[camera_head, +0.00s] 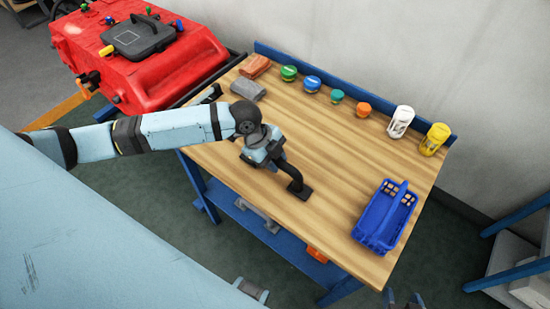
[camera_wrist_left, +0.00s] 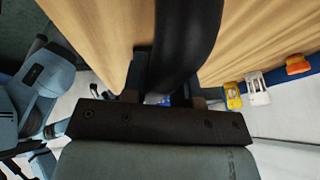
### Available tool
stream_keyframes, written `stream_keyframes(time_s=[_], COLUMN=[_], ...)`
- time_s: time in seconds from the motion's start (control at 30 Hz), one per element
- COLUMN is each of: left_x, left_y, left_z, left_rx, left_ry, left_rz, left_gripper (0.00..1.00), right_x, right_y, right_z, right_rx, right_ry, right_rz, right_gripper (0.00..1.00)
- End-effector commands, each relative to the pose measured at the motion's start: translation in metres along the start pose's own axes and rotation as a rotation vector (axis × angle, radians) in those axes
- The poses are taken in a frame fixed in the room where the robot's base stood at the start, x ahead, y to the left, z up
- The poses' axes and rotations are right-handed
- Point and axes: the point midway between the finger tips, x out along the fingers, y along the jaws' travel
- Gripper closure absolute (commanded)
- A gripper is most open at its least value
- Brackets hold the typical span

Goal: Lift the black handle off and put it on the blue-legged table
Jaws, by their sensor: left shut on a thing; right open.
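The black handle (camera_head: 292,173) is a curved dark bar with a flat foot. It is over the wooden top of the blue-legged table (camera_head: 330,150), near the middle, and its foot appears to touch the wood. My left gripper (camera_head: 277,158) is shut on the handle. In the left wrist view, the handle (camera_wrist_left: 182,45) rises between the fingers against the wood, and its far end is out of frame. My right gripper (camera_head: 403,299) shows only partly at the bottom edge of the head view, open, off the table's front edge.
A red scrubber tank (camera_head: 185,65) with a black lid stands at the upper left. Several coloured jars and caps line the table's back edge, with a yellow jar (camera_head: 434,139) at the right. A blue basket (camera_head: 385,218) sits at the right; wood around the handle is bare.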

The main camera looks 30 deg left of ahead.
Motion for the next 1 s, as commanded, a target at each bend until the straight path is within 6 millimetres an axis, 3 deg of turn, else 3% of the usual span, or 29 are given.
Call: stream_keyframes(time_s=[1.0], left_x=[0.0004], left_y=[-0.0001], left_z=[0.0001], left_rx=[0.0], left_ry=[0.0], left_rz=[-0.001], left_gripper=[1.0], right_x=[-0.0043], right_y=[-0.0014], right_z=[-0.0062], right_rx=[0.0], right_ry=[-0.001], right_rz=[-0.002], right_gripper=[0.42])
